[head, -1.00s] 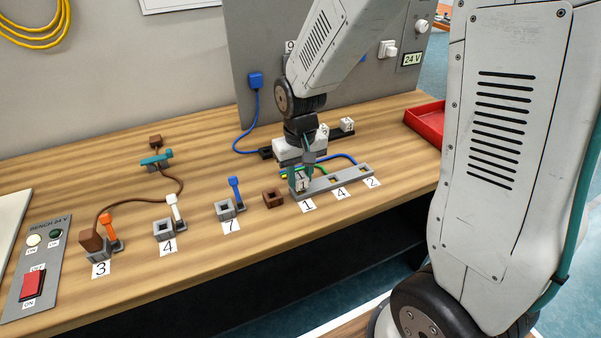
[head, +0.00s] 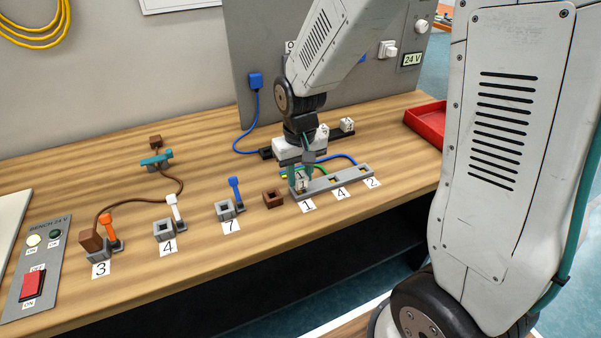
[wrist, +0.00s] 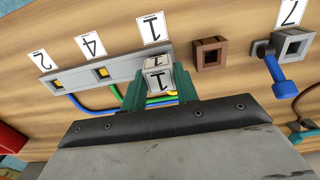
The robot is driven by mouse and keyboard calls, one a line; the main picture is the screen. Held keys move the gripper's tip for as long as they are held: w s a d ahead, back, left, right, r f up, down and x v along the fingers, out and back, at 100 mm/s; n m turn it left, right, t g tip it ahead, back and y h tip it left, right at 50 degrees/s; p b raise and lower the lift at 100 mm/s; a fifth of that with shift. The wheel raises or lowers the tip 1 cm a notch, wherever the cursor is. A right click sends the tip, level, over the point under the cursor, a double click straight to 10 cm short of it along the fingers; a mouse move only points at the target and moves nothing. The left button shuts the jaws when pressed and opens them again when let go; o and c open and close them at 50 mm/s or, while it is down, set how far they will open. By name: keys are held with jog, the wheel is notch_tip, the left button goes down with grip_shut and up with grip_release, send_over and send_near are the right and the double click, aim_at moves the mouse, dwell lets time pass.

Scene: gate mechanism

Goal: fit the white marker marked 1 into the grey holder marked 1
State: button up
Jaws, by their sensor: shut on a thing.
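The white marker (head: 301,184) has a black 1 on its faces and also shows in the wrist view (wrist: 158,79). My gripper (wrist: 157,88) is shut on it, with a teal finger on either side. The grey holder marked 1 is the end socket of a long grey strip (head: 322,184), behind a paper label 1 (head: 308,205). The marker stands roughly upright at that end and covers the socket. I cannot tell whether it sits in the socket or just above it. The sockets by labels 4 and 2 show yellow insides in the wrist view.
A brown square socket (head: 274,199) stands just left of the strip. A grey socket with a blue lever (head: 235,192) is further left, by label 7. Blue and green cables (head: 340,157) run behind the strip. A red tray (head: 427,124) is at the right. The bench front is clear.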

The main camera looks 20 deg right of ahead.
jog(key=shift+f, duration=0.95)
dwell(0.7)
jog(key=o, duration=1.1)
jog(key=shift+r, duration=3.9)
